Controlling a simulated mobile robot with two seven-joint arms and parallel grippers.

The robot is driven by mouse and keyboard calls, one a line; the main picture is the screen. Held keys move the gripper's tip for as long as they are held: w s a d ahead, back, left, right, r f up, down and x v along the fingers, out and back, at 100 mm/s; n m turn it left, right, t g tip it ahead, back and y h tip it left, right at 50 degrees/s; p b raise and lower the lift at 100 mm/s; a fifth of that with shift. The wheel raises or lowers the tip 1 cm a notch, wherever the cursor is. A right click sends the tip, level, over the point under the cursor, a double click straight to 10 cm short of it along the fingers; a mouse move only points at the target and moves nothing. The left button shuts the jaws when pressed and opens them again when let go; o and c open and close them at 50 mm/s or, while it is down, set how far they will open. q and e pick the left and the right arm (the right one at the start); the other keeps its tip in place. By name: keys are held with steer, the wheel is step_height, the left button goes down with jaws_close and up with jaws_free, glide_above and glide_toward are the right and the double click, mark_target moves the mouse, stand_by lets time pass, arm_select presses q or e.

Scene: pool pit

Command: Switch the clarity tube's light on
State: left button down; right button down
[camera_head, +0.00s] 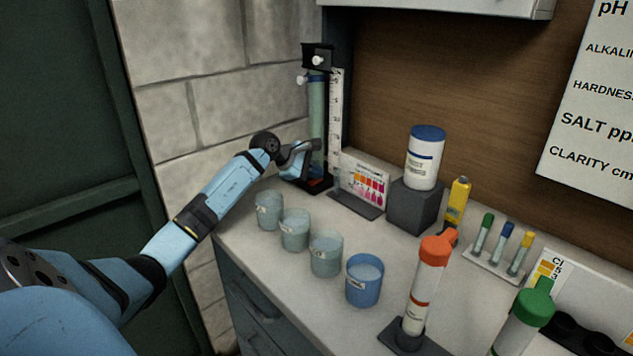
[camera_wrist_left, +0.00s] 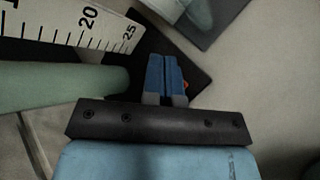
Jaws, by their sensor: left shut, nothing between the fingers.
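The clarity tube (camera_head: 317,105), a tall greenish cylinder, stands upright on a black base (camera_head: 291,184) in the back corner, with a white numbered scale (camera_head: 335,115) beside it. My left gripper (camera_head: 312,170) is shut and empty at the tube's lower end, close above the base. It hides part of the tube and base. In the left wrist view, the shut blue fingertips (camera_wrist_left: 165,62) are over the black base, just beyond the tube's end (camera_wrist_left: 100,80). A small orange-red part (camera_wrist_left: 186,86) shows beside the fingers, partly hidden. I cannot tell whether they touch it. My right gripper is not in view.
Several cups (camera_head: 326,254) line the counter's front left. A colour chart stand (camera_head: 365,187) is close right of the tube. A white jar (camera_head: 425,160) on a grey block, a yellow tool (camera_head: 458,203) and bottles stand further right. The stone wall (camera_head: 215,80) is close behind my gripper.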

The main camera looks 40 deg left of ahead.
mark_target(313, 183)
arm_select(q)
steer(key=shift+f, duration=0.25)
steer(key=shift+r, duration=0.15)
steer(key=shift+s+r, duration=0.15)
steer(key=shift+r, duration=0.25)
stand_by(0.4)
steer(key=shift+s+r+p, duration=0.15)
steer(key=shift+r+p, duration=0.35)
steer(key=shift+r, duration=0.8)
steer(key=shift+s+r+p, duration=0.15)
steer(key=shift+r+p, duration=0.3)
steer(key=shift+r, duration=0.8)
